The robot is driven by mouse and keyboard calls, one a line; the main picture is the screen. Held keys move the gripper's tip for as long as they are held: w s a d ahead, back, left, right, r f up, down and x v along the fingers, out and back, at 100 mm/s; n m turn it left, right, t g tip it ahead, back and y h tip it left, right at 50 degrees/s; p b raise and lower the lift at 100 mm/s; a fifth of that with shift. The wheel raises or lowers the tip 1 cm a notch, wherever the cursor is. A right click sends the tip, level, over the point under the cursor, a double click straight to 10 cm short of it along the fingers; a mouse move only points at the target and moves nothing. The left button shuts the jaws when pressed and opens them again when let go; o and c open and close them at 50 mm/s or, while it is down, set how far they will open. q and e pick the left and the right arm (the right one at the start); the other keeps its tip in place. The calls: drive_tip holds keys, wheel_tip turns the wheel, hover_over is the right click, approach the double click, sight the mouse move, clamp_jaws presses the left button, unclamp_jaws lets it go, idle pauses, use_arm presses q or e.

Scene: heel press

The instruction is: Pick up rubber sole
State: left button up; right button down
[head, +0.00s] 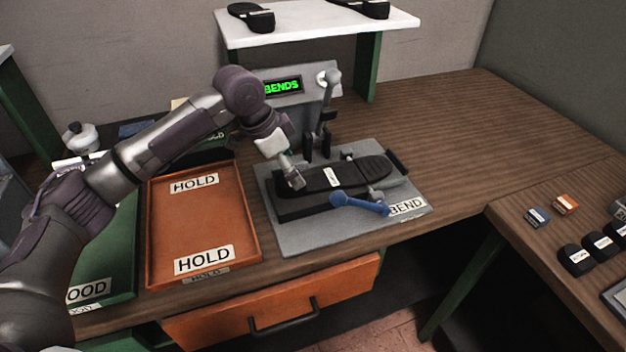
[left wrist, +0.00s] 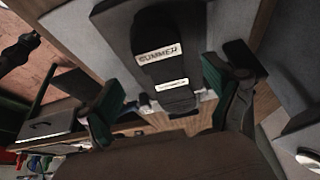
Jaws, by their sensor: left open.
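A black rubber sole (head: 345,175) with a white label lies on the grey bend fixture (head: 290,236), beside a "BEND" label. In the left wrist view the sole (left wrist: 160,60) shows a "SUMMER" label and a second white label. My left gripper (head: 292,180) is over the left end of the sole. In the left wrist view its two green-padded fingers (left wrist: 165,98) are apart, with the sole's end between or just beyond them; I cannot tell whether they touch it. My right gripper is not in view.
A blue-handled lever (head: 360,205) is at the fixture's front. The orange "HOLD" tray (head: 203,225) is left of the fixture. A white shelf (head: 310,28) holds other soles. The bench at right rear is clear.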

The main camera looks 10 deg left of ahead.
sight(319, 178)
use_arm(q)
drive_tip(key=x, duration=0.3)
drive_tip(key=shift+w+a+f, duration=0.1)
drive_tip(key=shift+a+f, duration=0.05)
drive_tip(key=shift+f, duration=0.55)
drive_tip(key=c, duration=1.5)
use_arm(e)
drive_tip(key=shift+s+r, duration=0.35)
use_arm(q)
drive_tip(key=shift+r, duration=0.1)
